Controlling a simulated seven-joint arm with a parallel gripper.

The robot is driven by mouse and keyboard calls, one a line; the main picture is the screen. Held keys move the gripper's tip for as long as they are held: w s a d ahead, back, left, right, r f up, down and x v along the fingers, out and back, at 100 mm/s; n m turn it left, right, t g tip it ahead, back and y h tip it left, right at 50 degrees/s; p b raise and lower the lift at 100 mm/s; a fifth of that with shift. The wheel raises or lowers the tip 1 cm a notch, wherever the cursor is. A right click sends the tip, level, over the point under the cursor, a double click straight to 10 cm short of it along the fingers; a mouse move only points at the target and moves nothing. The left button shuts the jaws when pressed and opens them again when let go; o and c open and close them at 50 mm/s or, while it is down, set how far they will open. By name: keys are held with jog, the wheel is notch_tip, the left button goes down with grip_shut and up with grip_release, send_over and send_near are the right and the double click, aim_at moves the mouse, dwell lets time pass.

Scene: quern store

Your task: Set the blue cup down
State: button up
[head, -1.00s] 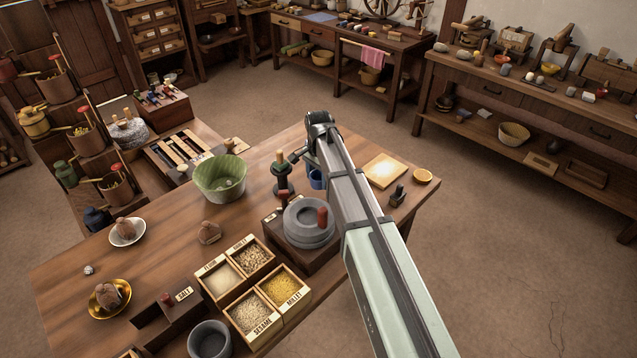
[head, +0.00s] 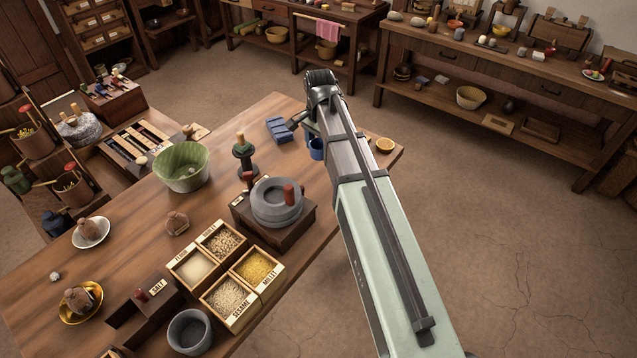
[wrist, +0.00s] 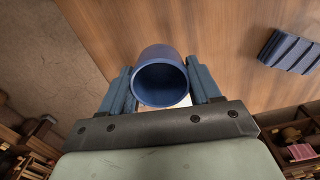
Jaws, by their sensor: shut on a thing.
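The blue cup (head: 317,149) shows in part in the head view, beside my arm near the table's far right end. In the wrist view the blue cup (wrist: 161,80) sits between the two fingers, its open mouth facing the camera. My gripper (wrist: 162,90) is shut on it, one finger on each side; it also shows in the head view (head: 312,138), partly hidden by my arm. A small pale patch (wrist: 183,102) shows under the cup's rim in the wrist view. I cannot tell whether the cup's base touches the table.
A blue ridged block (head: 279,130) lies left of the cup on the wooden table (head: 130,215). An orange round piece (head: 385,145) lies near the right edge. A stone hand mill (head: 277,203), a dark green stand (head: 244,158) and a green bowl (head: 182,166) stand nearer or left.

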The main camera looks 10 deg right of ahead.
jog(key=shift+s+f, duration=0.1)
jog(key=shift+s, duration=1.05)
jog(key=shift+n, duration=0.4)
jog(key=shift+f, duration=0.45)
jog(key=shift+w+f, duration=0.1)
jog(key=shift+f, duration=4.45)
jog(key=shift+f, duration=0.1)
jog(key=o, duration=1.1)
notch_tip(320, 180, up, 12)
jog(key=shift+r, duration=0.1)
